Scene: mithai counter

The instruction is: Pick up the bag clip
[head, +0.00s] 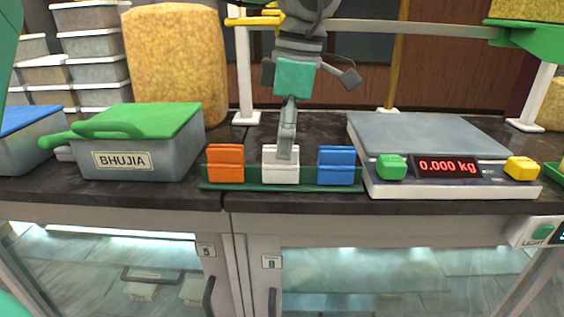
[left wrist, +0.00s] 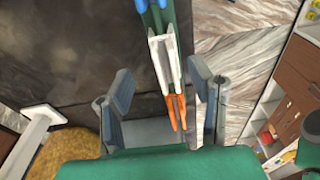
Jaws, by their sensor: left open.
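Three bag clips stand in a row in a green holder (head: 208,186) on the dark counter. The orange clip (head: 225,164) is at left, the white clip (head: 281,175) in the middle and the blue clip (head: 336,166) at right. My left gripper (head: 287,150) points down over the middle of the row, and its finger covers the upper part of the white clip. In the left wrist view, my left gripper (left wrist: 163,90) is open. The orange clip (left wrist: 176,108) and white clip (left wrist: 158,48) show between its parted fingers, with nothing gripped. My right gripper is out of view.
A grey scale (head: 430,135) reading 0.000 kg stands right of the holder. A grey BHUJIA tub (head: 165,165) with a green lid stands at left. A tall yellow snack bag (head: 175,65) and stacked containers (head: 92,45) stand behind. The counter's front edge is close to the holder.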

